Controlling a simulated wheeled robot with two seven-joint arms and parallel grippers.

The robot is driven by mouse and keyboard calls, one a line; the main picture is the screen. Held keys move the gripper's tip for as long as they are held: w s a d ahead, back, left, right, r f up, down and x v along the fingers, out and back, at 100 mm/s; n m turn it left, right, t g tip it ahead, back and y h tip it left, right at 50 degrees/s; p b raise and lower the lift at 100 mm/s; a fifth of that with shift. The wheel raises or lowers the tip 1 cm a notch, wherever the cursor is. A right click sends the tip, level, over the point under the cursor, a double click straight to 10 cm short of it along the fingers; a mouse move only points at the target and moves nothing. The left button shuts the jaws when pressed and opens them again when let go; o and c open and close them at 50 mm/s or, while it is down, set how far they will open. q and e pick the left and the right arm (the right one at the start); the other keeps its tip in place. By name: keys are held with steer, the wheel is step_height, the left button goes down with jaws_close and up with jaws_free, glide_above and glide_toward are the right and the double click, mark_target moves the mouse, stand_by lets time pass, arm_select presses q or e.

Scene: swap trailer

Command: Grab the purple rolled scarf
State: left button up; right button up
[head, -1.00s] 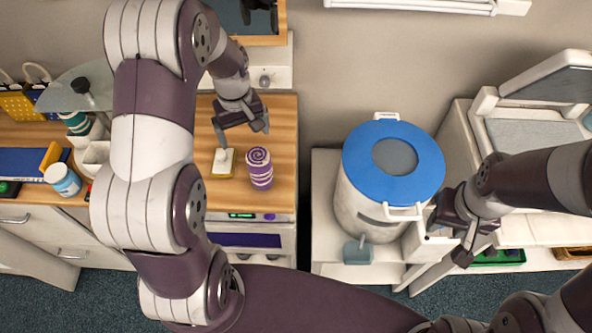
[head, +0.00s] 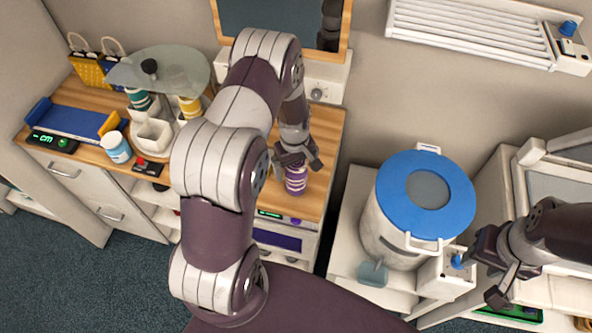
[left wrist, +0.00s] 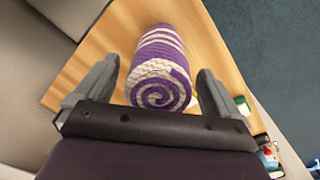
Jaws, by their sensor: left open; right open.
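The purple rolled scarf (head: 295,181), with white stripes and a spiral end, stands on the wooden counter (head: 325,130). My left gripper (head: 298,165) is open right above it, and its fingers partly hide the scarf's top in the head view. In the left wrist view the scarf (left wrist: 160,72) lies between the two open fingers (left wrist: 160,88), with a gap on each side. My right gripper (head: 488,272) is open and empty at the right, beside the white container with the blue lid (head: 450,190).
A glass-topped stand (head: 165,72), a white jar (head: 116,148) and a blue tray (head: 75,119) are on the left part of the counter. A mirror frame (head: 346,30) is on the wall behind. The counter right of the scarf is narrow and clear.

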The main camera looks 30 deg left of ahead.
arm_select(q)
steer(key=shift+f, duration=0.65)
steer(key=shift+r, duration=0.1)
steer(key=c, duration=1.2)
